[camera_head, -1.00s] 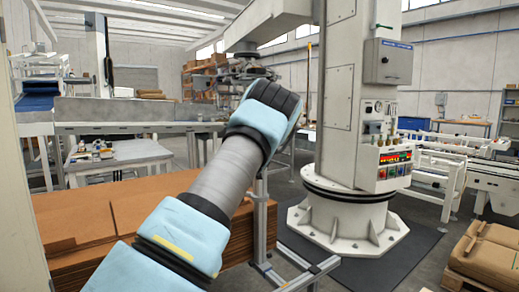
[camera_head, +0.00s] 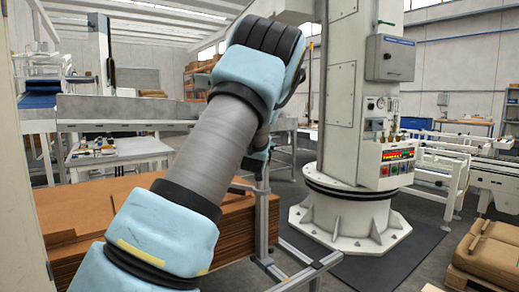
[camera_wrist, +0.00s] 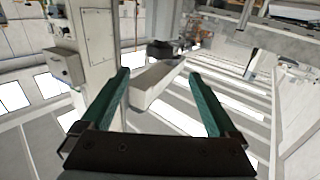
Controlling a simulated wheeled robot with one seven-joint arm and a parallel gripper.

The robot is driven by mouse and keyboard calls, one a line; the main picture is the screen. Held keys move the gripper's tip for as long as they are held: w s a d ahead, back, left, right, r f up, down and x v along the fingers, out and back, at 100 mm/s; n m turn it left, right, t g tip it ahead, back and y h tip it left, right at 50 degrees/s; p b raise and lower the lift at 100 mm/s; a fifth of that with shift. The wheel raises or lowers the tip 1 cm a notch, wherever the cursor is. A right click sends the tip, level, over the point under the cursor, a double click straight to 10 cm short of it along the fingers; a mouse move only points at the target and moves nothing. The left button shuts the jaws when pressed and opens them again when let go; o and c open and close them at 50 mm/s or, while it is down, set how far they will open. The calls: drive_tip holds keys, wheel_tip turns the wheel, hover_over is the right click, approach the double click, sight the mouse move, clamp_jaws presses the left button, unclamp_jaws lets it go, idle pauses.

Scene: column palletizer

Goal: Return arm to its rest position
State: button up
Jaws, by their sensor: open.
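My gripper (camera_wrist: 160,103) shows in the wrist view with its two green fingers spread wide apart and nothing between them. In the head view my blue and grey arm rises from the bottom left and bends near the top centre. The gripper itself is hidden there behind the arm. The wrist view is strongly tilted and shows the white column and the hall behind the fingers.
The palletizer column (camera_head: 340,95) stands right of my arm on a round base (camera_head: 350,225), with a control panel (camera_head: 397,160). Stacked cardboard (camera_head: 75,220) lies behind my arm. A pallet with brown sacks (camera_head: 487,255) is at lower right. Grey floor is free between.

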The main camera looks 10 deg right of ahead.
drive_tip(key=shift+s, duration=0.1)
drive_tip(key=s+a+f+n+g+y+p, duration=0.1)
drive_tip(key=s+a+f+g+y, duration=0.15)
drive_tip(key=s+a+f, duration=0.35)
drive_tip(key=s+a+f+n+g+y, duration=0.1)
drive_tip(key=s+a+f+g, duration=0.3)
drive_tip(key=a, duration=0.5)
drive_tip(key=s+a+f+g, duration=0.2)
drive_tip(key=s+g, duration=0.1)
drive_tip(key=s, duration=0.7)
drive_tip(key=s+a+f+g+p, duration=0.1)
drive_tip(key=s+a+f+g, duration=0.1)
drive_tip(key=s, duration=0.8)
drive_tip(key=s+a+f+g, duration=0.1)
drive_tip(key=s+a+g, duration=0.3)
drive_tip(key=s, duration=0.6)
drive_tip(key=shift+a+f+y, duration=0.15)
drive_tip(key=shift+f+y, duration=0.2)
drive_tip(key=shift+f, duration=0.05)
